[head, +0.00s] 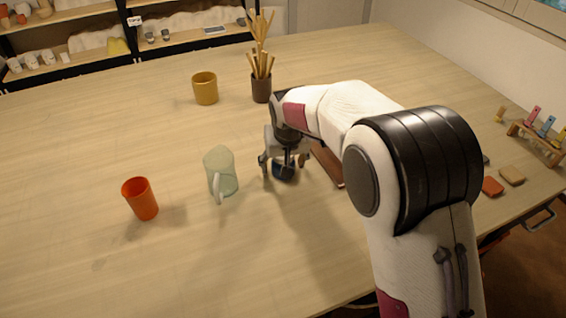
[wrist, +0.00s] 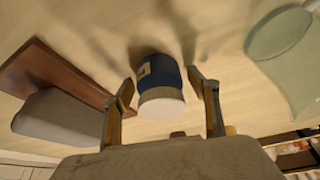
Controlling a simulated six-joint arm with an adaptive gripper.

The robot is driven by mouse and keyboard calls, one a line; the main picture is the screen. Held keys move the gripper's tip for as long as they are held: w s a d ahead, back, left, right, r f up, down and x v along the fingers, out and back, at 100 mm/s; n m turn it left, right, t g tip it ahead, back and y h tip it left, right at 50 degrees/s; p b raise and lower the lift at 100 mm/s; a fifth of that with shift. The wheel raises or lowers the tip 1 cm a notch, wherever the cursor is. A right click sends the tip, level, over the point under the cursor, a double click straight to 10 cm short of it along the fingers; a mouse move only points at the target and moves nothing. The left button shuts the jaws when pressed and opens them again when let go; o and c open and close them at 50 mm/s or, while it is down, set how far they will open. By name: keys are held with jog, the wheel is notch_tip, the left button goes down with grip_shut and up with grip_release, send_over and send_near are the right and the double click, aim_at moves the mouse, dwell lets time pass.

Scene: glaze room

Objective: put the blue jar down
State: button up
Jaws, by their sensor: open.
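The blue jar (wrist: 155,72) has a small pale label and a whitish top, and it appears to stand on the wooden table. In the head view the blue jar (head: 284,172) is mostly hidden under my gripper (head: 282,166). In the wrist view my gripper (wrist: 160,82) is open, with one finger on each side of the jar. A gap shows between the jar and each finger.
A pale green mug (head: 221,172) stands just left of my gripper, with an orange cup (head: 141,198) further left. A mustard cup (head: 205,88) and brown pot of sticks (head: 261,88) stand behind. A red-brown board (wrist: 55,75) lies close by, beside a grey block (wrist: 62,117).

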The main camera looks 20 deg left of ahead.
jog(key=v, duration=1.2)
jog(key=shift+r, duration=0.1)
dwell(0.8)
jog(key=s+d+r+m+t, duration=0.15)
jog(key=s+d+r, duration=0.25)
jog(key=d, duration=0.8)
jog(key=s+d+r+m, duration=0.25)
jog(key=d+r, duration=0.25)
jog(key=d, duration=0.7)
jog(key=s+d+f+m+h, duration=0.1)
jog(key=s+d+f, duration=0.1)
jog(key=s+d, duration=0.6)
jog(key=s+d+f+m+h, duration=0.1)
jog(key=s+d+f, duration=0.1)
jog(key=s+d, duration=0.6)
jog(key=shift+s+d+f+m, duration=0.15)
jog(key=shift+s+f+m, duration=0.2)
jog(key=shift+s, duration=1.8)
